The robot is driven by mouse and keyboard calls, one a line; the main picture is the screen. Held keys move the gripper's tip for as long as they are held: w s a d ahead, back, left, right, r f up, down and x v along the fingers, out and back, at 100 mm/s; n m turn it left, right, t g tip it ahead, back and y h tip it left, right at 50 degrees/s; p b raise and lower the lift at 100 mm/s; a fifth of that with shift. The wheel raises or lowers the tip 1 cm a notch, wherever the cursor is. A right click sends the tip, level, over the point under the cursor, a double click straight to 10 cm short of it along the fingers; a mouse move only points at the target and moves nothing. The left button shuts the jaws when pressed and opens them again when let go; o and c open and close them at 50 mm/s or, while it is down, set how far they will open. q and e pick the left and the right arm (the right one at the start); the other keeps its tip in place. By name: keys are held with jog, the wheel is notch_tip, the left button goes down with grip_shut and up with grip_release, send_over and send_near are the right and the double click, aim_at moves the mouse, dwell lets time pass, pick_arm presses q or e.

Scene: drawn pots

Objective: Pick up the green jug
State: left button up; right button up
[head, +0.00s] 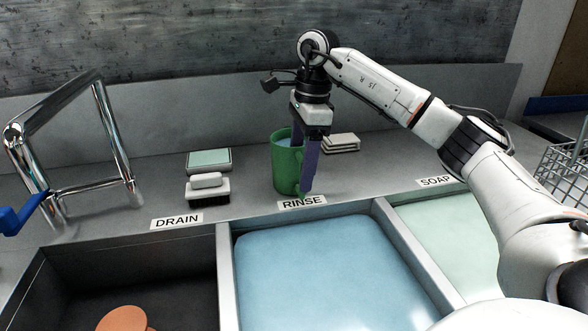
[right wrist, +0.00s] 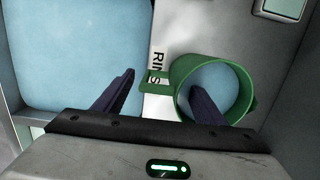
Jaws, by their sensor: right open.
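The green jug (head: 283,172) stands upright on the steel ledge behind the RINSE label, with pale blue showing inside it. In the right wrist view the jug (right wrist: 179,84) is seen from above, its handle (right wrist: 153,76) pointing left. My right gripper (head: 304,168) points down at the jug, open. In the right wrist view, the handle lies between the two purple fingers of the gripper (right wrist: 163,80). One finger overlaps the jug's mouth, the other is beyond the handle, towards the blue basin. I cannot tell whether either finger touches the jug. My left gripper is out of view.
In front are a dark drain basin (head: 150,270) with an orange round item (head: 122,319), a blue rinse basin (head: 320,265) and a pale green soap basin (head: 440,235). A brush (head: 208,192) and a stacked item (head: 341,143) flank the jug. A chrome tap (head: 115,130) stands left, a wire rack (head: 562,170) right.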

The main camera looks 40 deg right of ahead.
aim_at(298, 180)
jog(key=shift+a+f, duration=0.2)
jog(key=shift+f, duration=0.75)
jog(key=shift+a+f, duration=0.15)
jog(key=shift+f, duration=0.8)
grip_shut()
jog(key=shift+r, duration=0.1)
